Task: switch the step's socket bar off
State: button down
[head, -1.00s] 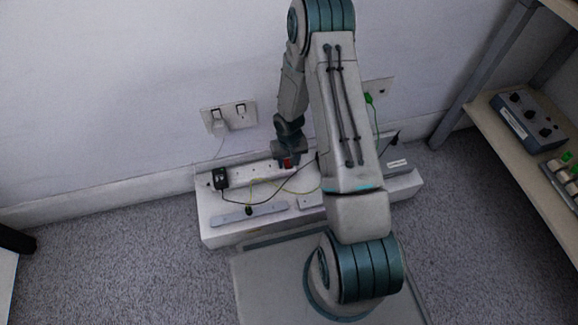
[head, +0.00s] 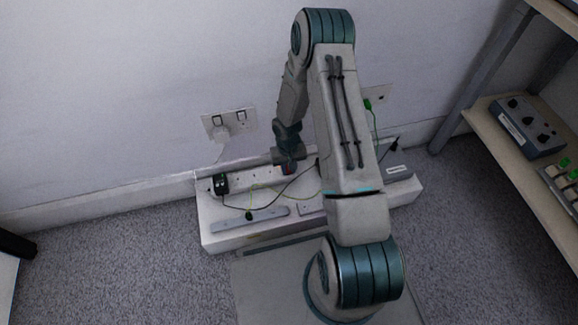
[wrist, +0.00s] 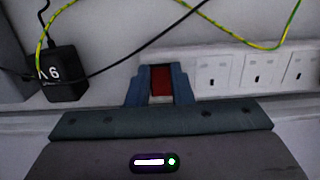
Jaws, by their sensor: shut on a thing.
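The white socket bar (head: 258,175) lies along the back of the low white step (head: 218,238) in the head view. It also shows in the wrist view (wrist: 235,70), with several outlets in a row. Its red switch (wrist: 162,82) sits between the two blue-grey fingertips of my gripper (wrist: 161,86), which are shut on it from both sides. In the head view my gripper (head: 288,168) is down at the bar and mostly hides the switch. I cannot tell which way the switch is tipped.
A black adapter (wrist: 62,75) stands left of the switch. A black cable and a yellow-green wire (wrist: 230,32) cross close behind the fingers. A grey strip (head: 250,219) lies at the step's front. A wall socket (head: 229,122) is above; a shelf (head: 525,150) stands right.

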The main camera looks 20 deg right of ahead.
jog(key=shift+w+r+g+p, duration=0.1)
jog(key=shift+w+g+p, duration=0.2)
jog(key=shift+g+p, duration=0.55)
jog(key=shift+g, duration=0.25)
jog(key=shift+b, duration=0.3)
jog(key=c, duration=1.3)
grip_release()
notch_tip(320, 180, up, 4)
jog(key=p, duration=0.2)
jog(key=shift+r+p, duration=0.25)
jog(key=shift+p, duration=0.15)
jog(key=s+d+r+p, duration=0.1)
jog(key=s+d+r, duration=0.1)
jog(key=d, duration=0.1)
jog(key=s+d+r+p, duration=0.2)
jog(key=d, duration=0.1)
jog(key=s+d+r+p, duration=0.1)
jog(key=s+d+r, duration=0.1)
jog(key=d, duration=0.2)
jog(key=shift+r, duration=0.25)
jog(key=shift+r, duration=0.1)
